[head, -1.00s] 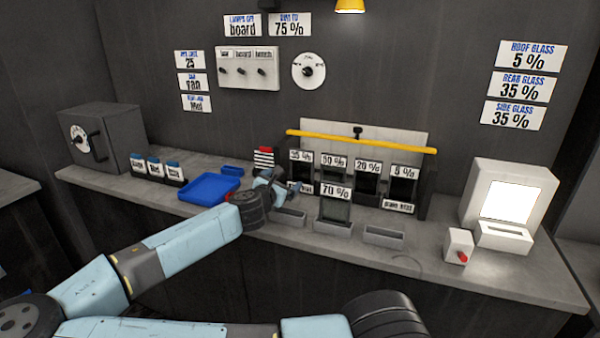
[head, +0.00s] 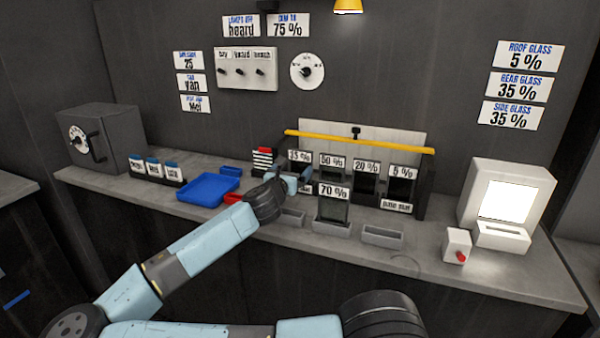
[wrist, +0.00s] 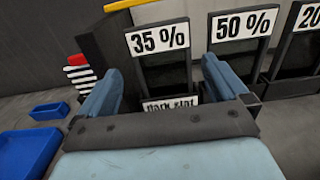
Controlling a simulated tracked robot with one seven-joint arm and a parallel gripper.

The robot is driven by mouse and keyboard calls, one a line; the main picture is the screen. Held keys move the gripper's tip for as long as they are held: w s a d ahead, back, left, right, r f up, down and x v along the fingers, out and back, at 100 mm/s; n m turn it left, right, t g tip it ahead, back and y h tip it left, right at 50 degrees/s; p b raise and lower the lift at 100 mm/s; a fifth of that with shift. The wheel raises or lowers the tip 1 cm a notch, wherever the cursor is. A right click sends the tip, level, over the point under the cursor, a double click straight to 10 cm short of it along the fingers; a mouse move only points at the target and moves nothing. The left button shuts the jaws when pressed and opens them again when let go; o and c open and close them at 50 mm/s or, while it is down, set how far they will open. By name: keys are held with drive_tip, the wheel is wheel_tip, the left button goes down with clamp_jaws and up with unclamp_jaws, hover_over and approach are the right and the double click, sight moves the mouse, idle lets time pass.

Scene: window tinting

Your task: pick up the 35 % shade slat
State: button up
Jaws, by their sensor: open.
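The 35 % shade slat (wrist: 160,65) stands upright in the rack, dark with a white label on top. In the head view its label (head: 299,156) shows just behind my gripper (head: 298,182), which hides most of its body. In the wrist view my gripper (wrist: 165,92) is open, one blue finger on each side of the slat's lower part. No contact between fingers and slat can be made out. A "dark slat"-like label, partly hidden, sits low between the fingers.
The 50 % slat (wrist: 245,45) stands close to the right, with the 20 % (head: 366,167) and 5 % (head: 402,172) slats beyond. The 70 % slat (head: 334,191) stands in front. A yellow bar (head: 360,141) runs above the rack. A blue tray (head: 208,190) lies left.

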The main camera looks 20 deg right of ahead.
sight(299, 161)
drive_tip(key=shift+x, duration=3.8)
drive_tip(key=c, duration=0.7)
drive_tip(key=shift+o, duration=0.2)
drive_tip(key=shift+r, duration=0.1)
